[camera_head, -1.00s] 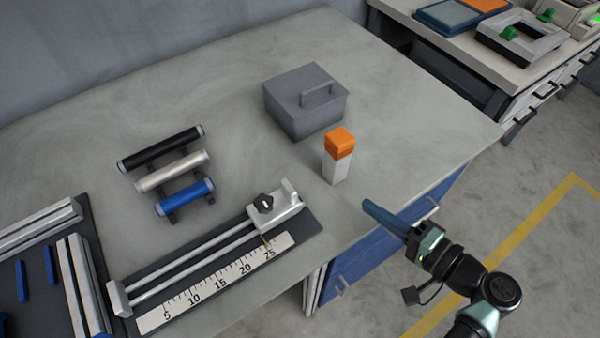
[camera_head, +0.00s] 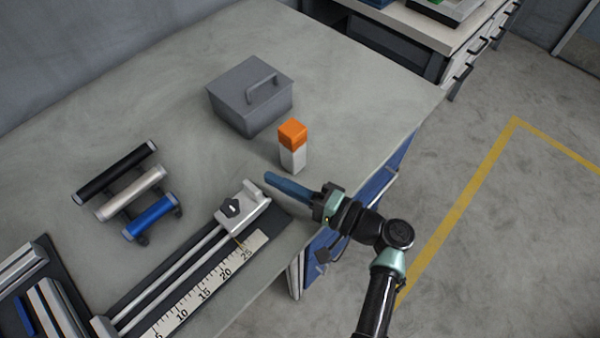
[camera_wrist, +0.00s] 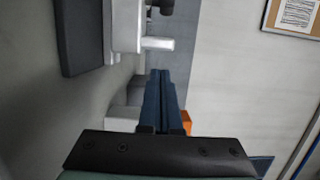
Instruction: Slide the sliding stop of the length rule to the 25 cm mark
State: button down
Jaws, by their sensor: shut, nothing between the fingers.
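The length rule (camera_head: 190,300) lies on the bench at the lower middle of the head view, with two silver rails and a white scale. Its sliding stop (camera_head: 240,207), a silver block with a black knob, sits at the scale's right end. Its thin pointer is near the 25; the exact reading is too small to tell. My gripper (camera_head: 270,179), with long blue fingers, is shut and empty. It is above and right of the stop in the picture, apart from it. In the wrist view, the shut fingers (camera_wrist: 160,85) point toward the pale stop (camera_wrist: 127,25).
An orange-topped white block (camera_head: 293,145) stands close behind my fingers. A grey lidded box (camera_head: 250,100) is farther back. Black, silver and blue rollers (camera_head: 148,218) lie left of the rule.

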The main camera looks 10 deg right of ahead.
jog(key=shift+s+a, duration=0.45)
jog(key=shift+a, duration=0.2)
jog(key=shift+s+a, duration=0.35)
jog(key=shift+a, duration=0.1)
